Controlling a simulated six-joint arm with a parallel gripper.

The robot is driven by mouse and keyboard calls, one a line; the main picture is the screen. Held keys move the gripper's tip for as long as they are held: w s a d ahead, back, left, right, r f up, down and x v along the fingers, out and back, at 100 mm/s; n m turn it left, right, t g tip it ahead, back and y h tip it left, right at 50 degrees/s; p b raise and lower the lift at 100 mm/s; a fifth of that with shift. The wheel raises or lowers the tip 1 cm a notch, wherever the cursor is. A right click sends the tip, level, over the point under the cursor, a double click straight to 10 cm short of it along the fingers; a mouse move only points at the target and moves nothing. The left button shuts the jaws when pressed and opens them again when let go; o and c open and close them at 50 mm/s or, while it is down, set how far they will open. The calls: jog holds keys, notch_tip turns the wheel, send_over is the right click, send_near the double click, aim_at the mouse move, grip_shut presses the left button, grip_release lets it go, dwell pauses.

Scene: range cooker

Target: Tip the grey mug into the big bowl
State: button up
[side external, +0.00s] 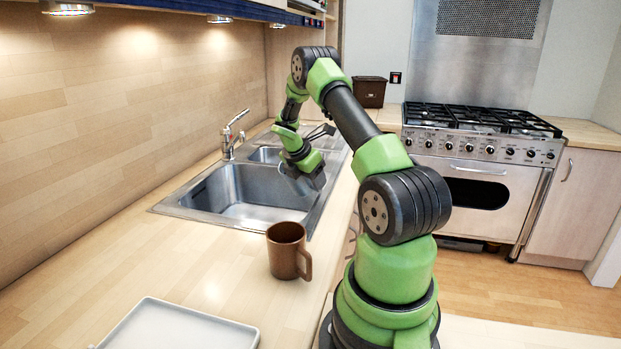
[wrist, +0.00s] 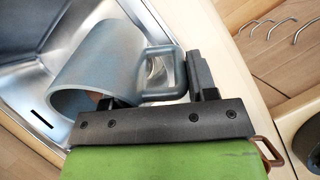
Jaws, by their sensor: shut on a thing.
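The grey mug (wrist: 105,65) fills the left middle of the wrist view, with its open rim toward the lower left. My gripper (wrist: 160,91) is shut on the mug at its handle side, with the handle between the fingers. I cannot make out the big bowl in either view. Whether anything is inside the mug cannot be told.
A steel sink (side external: 235,205) with a tap (side external: 229,135) is set in the wooden counter. A brown mug (side external: 287,250) and a pale tray (side external: 178,328) stand nearer the camera. A dark brown box (side external: 370,91) stands at the back, left of the cooker (side external: 480,150).

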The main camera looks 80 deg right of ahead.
jog(key=shift+g+h, duration=0.8)
jog(key=shift+h, duration=0.5)
dwell(1.1)
jog(key=shift+f+h, duration=0.15)
jog(key=shift+h, duration=0.35)
dwell(0.5)
jog(key=shift+g, duration=0.3)
jog(key=shift+f+g+h, duration=0.15)
jog(key=shift+g+h, duration=0.15)
jog(key=shift+h, duration=0.3)
jog(key=shift+a+f, duration=0.1)
dwell(0.5)
jog(key=shift+w+f+g+h, duration=0.15)
jog(key=shift+g+h, duration=0.15)
jog(key=shift+h, duration=0.3)
dwell(0.4)
jog(key=shift+a, duration=0.1)
